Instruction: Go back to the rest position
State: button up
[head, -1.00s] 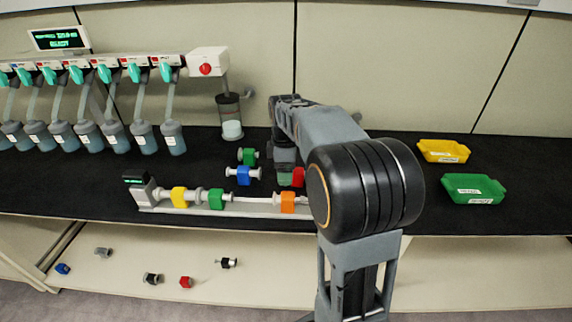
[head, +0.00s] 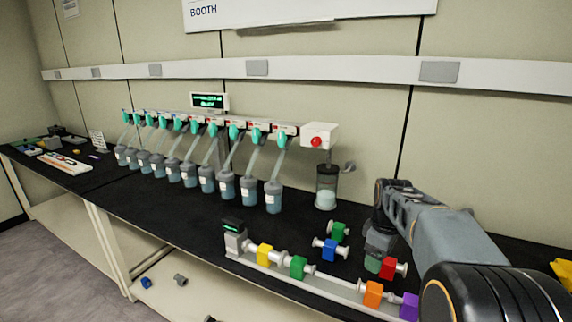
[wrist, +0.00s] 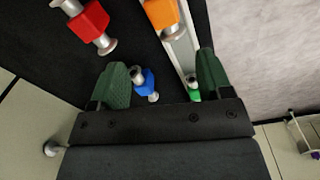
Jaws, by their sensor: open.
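My gripper (wrist: 163,62) is open, its two green fingers wide apart with nothing held between them. In the head view my arm reaches over the black bench at the right, with the gripper (head: 374,262) pointing down beside a red valve (head: 393,268). The wrist view shows the red valve (wrist: 90,20) and an orange valve (wrist: 160,14) beyond the fingertips. A blue valve (wrist: 146,82) shows close to the left finger. A green valve (wrist: 195,95) is partly hidden by the right finger and gripper body.
A rail (head: 315,279) along the bench's front edge carries yellow (head: 264,254), green (head: 298,267), orange (head: 372,293) and purple (head: 409,306) valves. A glass vessel (head: 326,187) and a row of hanging flasks (head: 227,186) stand behind, left of my arm.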

jog(key=s+f+m, duration=0.1)
jog(key=f+m, duration=0.1)
jog(key=shift+s+a+f+m, duration=0.1)
jog(key=shift+s+a+m, duration=0.2)
jog(key=shift+s+m, duration=0.1)
jog(key=s+a+m+t+p, duration=0.2)
jog(key=s+a+m, duration=0.4)
jog(key=s, duration=0.8)
jog(key=a+t, duration=0.1)
jog(key=a, duration=0.2)
jog(key=shift+s+a+r, duration=0.2)
jog(key=shift+s+r, duration=0.1)
jog(key=shift+d, duration=0.1)
